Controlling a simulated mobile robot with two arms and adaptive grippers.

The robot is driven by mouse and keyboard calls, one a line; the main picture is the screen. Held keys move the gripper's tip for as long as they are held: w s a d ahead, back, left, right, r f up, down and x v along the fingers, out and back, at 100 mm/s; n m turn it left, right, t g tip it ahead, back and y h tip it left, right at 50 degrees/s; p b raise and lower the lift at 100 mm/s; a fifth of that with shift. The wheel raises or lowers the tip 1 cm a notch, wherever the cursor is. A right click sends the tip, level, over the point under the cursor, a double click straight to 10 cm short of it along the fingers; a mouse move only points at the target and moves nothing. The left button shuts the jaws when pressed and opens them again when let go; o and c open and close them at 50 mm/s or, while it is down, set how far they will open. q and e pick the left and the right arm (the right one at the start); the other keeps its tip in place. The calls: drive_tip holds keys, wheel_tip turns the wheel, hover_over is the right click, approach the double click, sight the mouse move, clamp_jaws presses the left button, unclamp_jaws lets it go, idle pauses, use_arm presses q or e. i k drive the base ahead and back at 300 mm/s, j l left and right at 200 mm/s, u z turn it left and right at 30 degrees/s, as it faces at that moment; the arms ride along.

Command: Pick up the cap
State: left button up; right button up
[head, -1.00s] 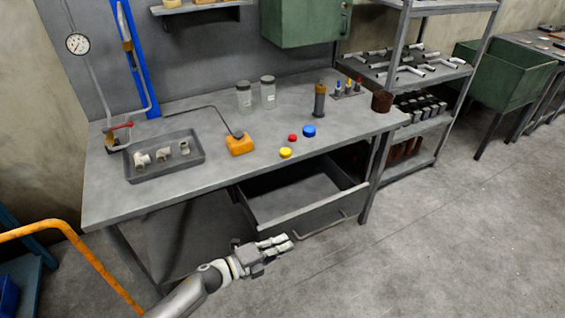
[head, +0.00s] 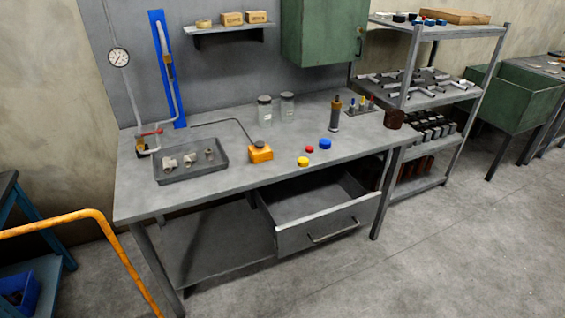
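Three round caps lie on the grey workbench (head: 240,185) near its front edge, above the open drawer. The yellow cap (head: 303,161) is nearest the edge. Which cap the task means cannot be told from the view. Neither of my grippers is in view.
The drawer (head: 318,229) stands open below the caps. An orange block (head: 260,153) with a thin rod and a grey tray (head: 191,164) of fittings are to the left. A dark bottle (head: 335,114) stands behind. An orange rail (head: 85,217) is at lower left.

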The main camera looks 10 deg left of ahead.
sight(303, 161)
drive_tip(key=i+l+u, duration=0.3)
drive_tip(key=l+u, duration=0.3)
drive_tip(key=i+l+u, duration=0.15)
drive_tip(key=u, duration=0.15)
drive_tip(key=l, duration=0.1)
